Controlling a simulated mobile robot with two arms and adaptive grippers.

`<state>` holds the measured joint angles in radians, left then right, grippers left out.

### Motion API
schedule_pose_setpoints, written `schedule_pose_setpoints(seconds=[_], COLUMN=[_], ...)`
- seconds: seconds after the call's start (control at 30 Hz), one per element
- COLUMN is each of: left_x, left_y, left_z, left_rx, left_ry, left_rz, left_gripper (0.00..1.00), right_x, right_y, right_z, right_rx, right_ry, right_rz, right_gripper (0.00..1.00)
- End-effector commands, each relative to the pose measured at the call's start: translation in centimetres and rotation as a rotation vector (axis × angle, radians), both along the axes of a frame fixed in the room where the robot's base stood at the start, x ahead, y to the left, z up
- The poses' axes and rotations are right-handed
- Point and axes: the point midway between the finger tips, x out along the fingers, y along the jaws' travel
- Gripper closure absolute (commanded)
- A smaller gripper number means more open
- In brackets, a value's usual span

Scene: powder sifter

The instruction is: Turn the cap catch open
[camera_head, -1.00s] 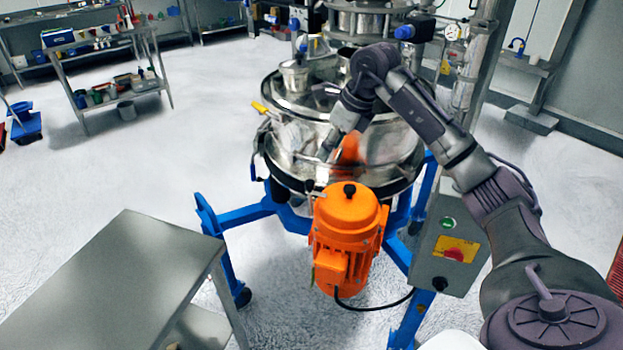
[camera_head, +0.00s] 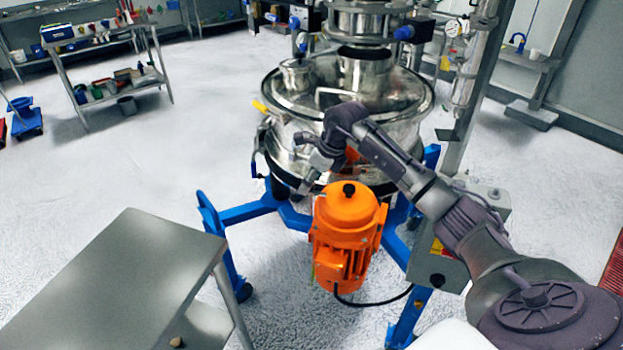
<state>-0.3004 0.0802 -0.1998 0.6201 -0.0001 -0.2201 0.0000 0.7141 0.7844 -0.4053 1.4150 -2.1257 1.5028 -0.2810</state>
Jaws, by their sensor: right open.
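The steel sifter (camera_head: 290,100) stands on a blue frame in the middle of the view. A small capped port (camera_head: 296,73) sits on the left of its lid. A yellow-tipped lever (camera_head: 260,107) sticks out at the left rim; I cannot tell whether this is the cap catch. My right gripper (camera_head: 307,182) is open and points down in front of the sifter's near side, just above and left of the orange motor. It is below and right of the lever, apart from it. Its fingers are small and hard to make out. My left gripper is not in view.
The orange motor (camera_head: 347,225) juts out at the front of the sifter. A grey control box (camera_head: 440,265) is to its right, partly behind my right arm. A steel table (camera_head: 120,280) fills the lower left. Open floor lies left of the sifter.

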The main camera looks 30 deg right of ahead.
Motion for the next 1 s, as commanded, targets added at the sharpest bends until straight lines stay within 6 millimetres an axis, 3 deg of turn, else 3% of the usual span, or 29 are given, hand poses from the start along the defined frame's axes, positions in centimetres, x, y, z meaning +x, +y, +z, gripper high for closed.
schedule_pose_setpoints(seconds=[0.07,0.33,0.67,1.0], left_x=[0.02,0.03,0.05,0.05], left_y=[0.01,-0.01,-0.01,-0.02], left_z=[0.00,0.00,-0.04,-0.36], left_rx=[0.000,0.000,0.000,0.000], left_ry=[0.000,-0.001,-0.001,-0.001], left_rz=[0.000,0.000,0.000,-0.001], left_gripper=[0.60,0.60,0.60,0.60], right_x=[0.00,-0.01,-0.01,0.01], right_y=[0.01,0.01,0.00,0.07], right_z=[0.01,0.05,0.09,0.15], right_rx=[0.000,0.000,-0.001,-0.004], right_ry=[0.000,0.000,-0.002,-0.004], right_rz=[0.000,0.000,-0.029,-0.234], right_gripper=[0.54,0.99,1.00,1.00])
